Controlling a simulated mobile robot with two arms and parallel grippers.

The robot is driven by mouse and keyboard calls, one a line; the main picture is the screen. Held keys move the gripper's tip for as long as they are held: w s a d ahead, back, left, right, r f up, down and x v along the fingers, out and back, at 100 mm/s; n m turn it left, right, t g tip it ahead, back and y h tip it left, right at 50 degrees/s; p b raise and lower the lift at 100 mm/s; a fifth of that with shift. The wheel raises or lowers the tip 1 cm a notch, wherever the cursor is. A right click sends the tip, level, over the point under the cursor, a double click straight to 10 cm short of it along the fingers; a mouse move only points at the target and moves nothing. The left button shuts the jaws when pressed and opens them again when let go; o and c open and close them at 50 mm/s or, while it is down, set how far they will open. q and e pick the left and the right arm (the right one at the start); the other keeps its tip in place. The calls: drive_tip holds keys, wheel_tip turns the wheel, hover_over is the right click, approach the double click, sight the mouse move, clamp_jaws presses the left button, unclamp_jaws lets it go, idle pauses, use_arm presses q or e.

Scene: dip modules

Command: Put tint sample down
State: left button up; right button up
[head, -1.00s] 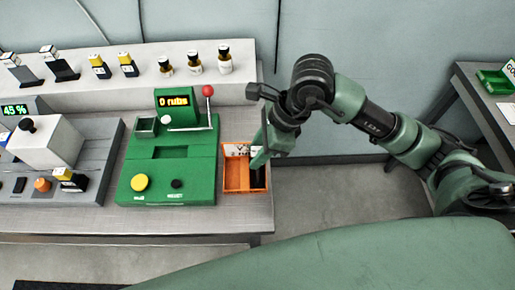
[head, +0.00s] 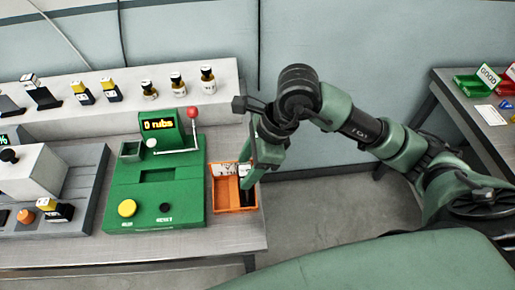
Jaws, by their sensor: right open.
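An orange tray (head: 222,200) sits at the right end of the bench, beside the green machine. A dark upright piece (head: 248,198), perhaps the tint sample, shows in the right part of the tray, just under my right gripper (head: 250,184). The gripper points down over the tray and is open. Its fingers partly cover the piece, so I cannot tell whether they touch it. A pale label with dark marks lies along the tray's back edge. My left gripper is not in view.
The green machine (head: 160,185) has a "0 rubs" display, a red-knobbed lever (head: 193,113) and a yellow button (head: 127,208). Several small bottles stand on the back shelf (head: 225,98). A side table at the right holds a green "GOOD" bin (head: 480,85). Floor lies between the tables.

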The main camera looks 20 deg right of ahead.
drive_tip(key=b+v, duration=0.1)
drive_tip(key=v, duration=0.9)
drive_tip(key=shift+r, duration=0.2)
drive_tip(key=shift+s, duration=0.1)
